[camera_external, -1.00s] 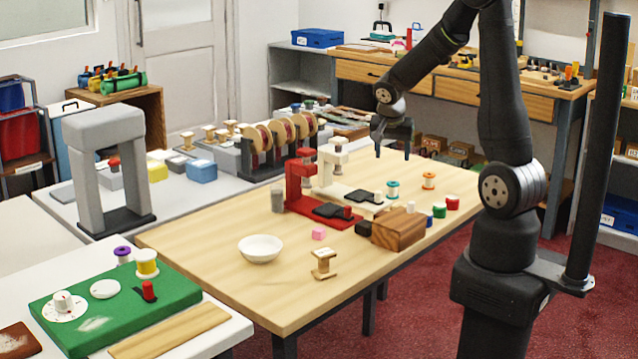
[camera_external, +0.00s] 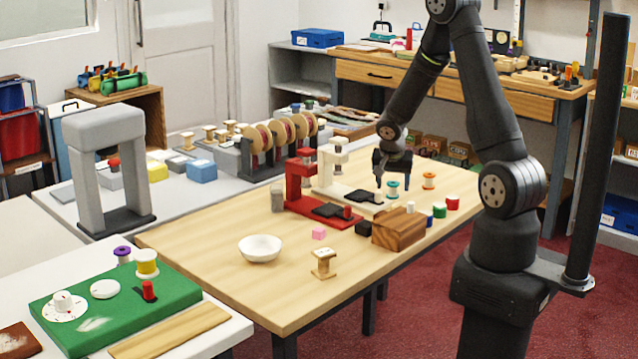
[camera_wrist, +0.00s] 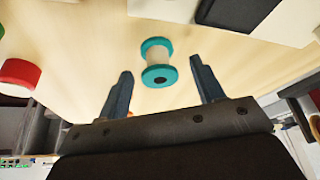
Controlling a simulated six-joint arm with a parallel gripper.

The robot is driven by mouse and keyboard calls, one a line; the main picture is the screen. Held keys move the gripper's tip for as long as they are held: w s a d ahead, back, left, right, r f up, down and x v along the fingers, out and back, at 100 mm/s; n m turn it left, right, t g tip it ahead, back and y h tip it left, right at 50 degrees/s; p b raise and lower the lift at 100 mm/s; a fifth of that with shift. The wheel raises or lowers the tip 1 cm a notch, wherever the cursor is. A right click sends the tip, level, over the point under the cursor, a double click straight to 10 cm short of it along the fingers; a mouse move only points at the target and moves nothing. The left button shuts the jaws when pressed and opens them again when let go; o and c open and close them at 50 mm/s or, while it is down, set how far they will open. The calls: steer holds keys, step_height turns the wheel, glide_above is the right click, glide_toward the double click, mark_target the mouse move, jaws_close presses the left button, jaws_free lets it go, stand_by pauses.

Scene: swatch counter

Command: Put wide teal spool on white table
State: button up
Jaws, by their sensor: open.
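The wide teal spool (camera_external: 392,189) stands upright on the wooden table, with teal flanges and a pale middle. In the wrist view the teal spool (camera_wrist: 158,62) lies ahead of and between the two fingertips, not touched by them. My gripper (camera_external: 393,180) is open and empty, low over the table at the spool; in the wrist view my gripper (camera_wrist: 160,80) shows both fingers spread apart. The white table (camera_external: 235,326) is at the lower left, with a green mat, a yellow spool and a purple spool on it.
A cream press (camera_external: 335,170) and a red press (camera_external: 305,195) stand left of the spool. A wooden block (camera_external: 398,230), green spool (camera_external: 439,211), red spool (camera_external: 452,203) and orange spool (camera_external: 429,180) are nearby. A white bowl (camera_external: 260,248) and a plain spool (camera_external: 323,264) stand nearer the front.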

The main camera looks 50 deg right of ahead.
steer(key=shift+w+d+f, duration=0.15)
steer(key=shift+d+f, duration=0.1)
steer(key=shift+f, duration=0.35)
steer(key=shift+c, duration=0.2)
steer(key=c, duration=1.1)
steer(key=shift+r, duration=0.15)
